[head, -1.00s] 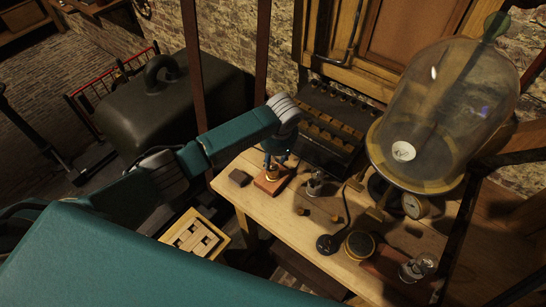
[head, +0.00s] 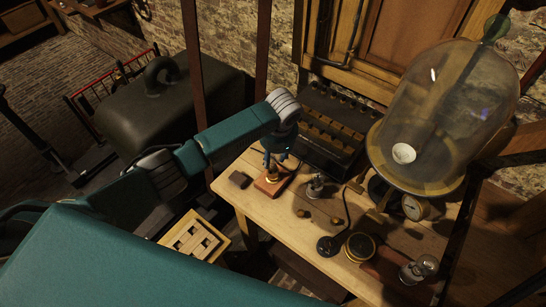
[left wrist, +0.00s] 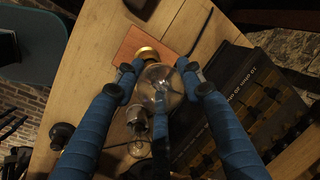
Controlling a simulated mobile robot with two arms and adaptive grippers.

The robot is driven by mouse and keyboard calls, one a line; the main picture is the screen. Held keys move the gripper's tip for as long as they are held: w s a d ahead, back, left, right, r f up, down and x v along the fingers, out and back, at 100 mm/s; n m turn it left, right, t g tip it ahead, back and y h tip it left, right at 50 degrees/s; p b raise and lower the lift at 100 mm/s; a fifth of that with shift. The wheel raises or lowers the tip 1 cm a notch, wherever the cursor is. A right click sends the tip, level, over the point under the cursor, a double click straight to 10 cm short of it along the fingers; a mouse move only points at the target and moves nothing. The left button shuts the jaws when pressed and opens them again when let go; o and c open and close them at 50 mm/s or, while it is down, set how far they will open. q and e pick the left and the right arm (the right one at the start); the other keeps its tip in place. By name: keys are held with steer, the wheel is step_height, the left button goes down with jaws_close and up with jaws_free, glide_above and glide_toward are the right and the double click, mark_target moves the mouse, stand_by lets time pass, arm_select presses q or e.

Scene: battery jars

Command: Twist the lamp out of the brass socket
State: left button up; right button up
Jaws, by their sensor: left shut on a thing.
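The brass socket (head: 272,174) stands on a small reddish wooden base (head: 269,188) near the left part of the bench. My left gripper (head: 275,160) is directly above it, pointing down. In the left wrist view, the clear glass lamp (left wrist: 160,88) sits between the blue fingers of my gripper (left wrist: 160,74), which are shut on it. The fingertips hide part of the join, so I cannot tell how far the lamp is seated. My right gripper is not in view.
A small glass-and-metal item (head: 316,187) stands close right of the socket. A black rack (head: 330,130) is behind, and a large glass bell jar (head: 445,115) stands to the right.

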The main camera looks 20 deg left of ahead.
arm_select(q)
steer(key=shift+r, duration=0.35)
steer(key=shift+w+a+v, duration=0.1)
steer(key=shift+w+v, duration=0.05)
steer(key=shift+v, duration=0.65)
steer(key=shift+w+a+v, duration=0.1)
steer(key=shift+a+v, duration=0.05)
steer(key=shift+v, duration=0.65)
steer(key=shift+w+a+v, duration=0.1)
steer(key=shift+w+v, duration=0.05)
steer(key=shift+v, duration=0.65)
steer(key=shift+r, duration=0.1)
